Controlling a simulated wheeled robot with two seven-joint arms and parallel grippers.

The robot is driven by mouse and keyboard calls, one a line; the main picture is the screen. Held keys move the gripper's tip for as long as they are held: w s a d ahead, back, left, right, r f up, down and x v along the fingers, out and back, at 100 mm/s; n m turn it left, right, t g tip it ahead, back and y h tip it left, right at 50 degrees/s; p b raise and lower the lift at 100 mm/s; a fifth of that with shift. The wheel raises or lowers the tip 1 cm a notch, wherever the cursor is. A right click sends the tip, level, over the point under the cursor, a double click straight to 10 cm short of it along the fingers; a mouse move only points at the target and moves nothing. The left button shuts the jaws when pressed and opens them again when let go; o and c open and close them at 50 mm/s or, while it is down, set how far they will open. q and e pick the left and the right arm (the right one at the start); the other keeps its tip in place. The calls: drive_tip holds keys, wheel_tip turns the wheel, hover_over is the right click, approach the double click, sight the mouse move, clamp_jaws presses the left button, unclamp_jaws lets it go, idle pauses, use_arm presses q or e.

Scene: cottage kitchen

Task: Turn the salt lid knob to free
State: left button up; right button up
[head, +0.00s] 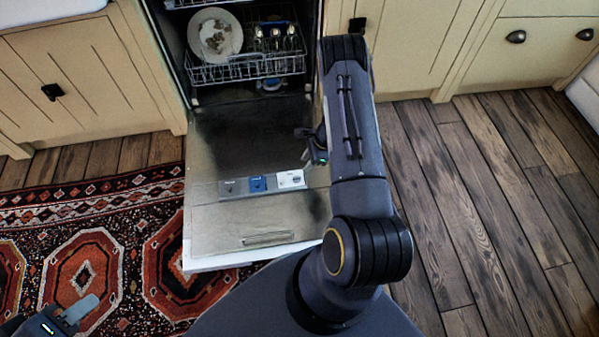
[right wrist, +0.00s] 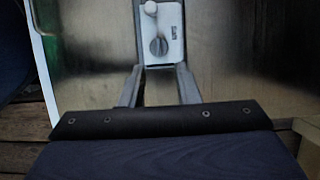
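The salt lid is a white plate (right wrist: 172,52) on the inner face of the open dishwasher door. It carries a grey round knob (right wrist: 158,46) with a slot mark, a salt label and a small white round piece (right wrist: 150,7). In the head view the white salt plate (head: 291,179) is at the right end of the door's panel. My right gripper (right wrist: 160,72) is open, its two fingers apart on either side below the knob, with nothing held; contact is not visible. My left gripper (head: 72,314) is at the lower left over the rug, its finger opening unclear.
The dishwasher door (head: 225,225) lies open, with a blue dispenser (head: 258,184) beside the salt plate. A rack (head: 245,68) with a plate (head: 215,36) and glasses sits inside. A patterned rug (head: 90,270) lies left; bare wood floor (head: 480,180) is right.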

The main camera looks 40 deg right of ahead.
sight(297, 177)
drive_tip(key=b+x, duration=0.3)
drive_tip(key=x, duration=0.5)
drive_tip(key=shift+s+f, duration=0.1)
clamp_jaws()
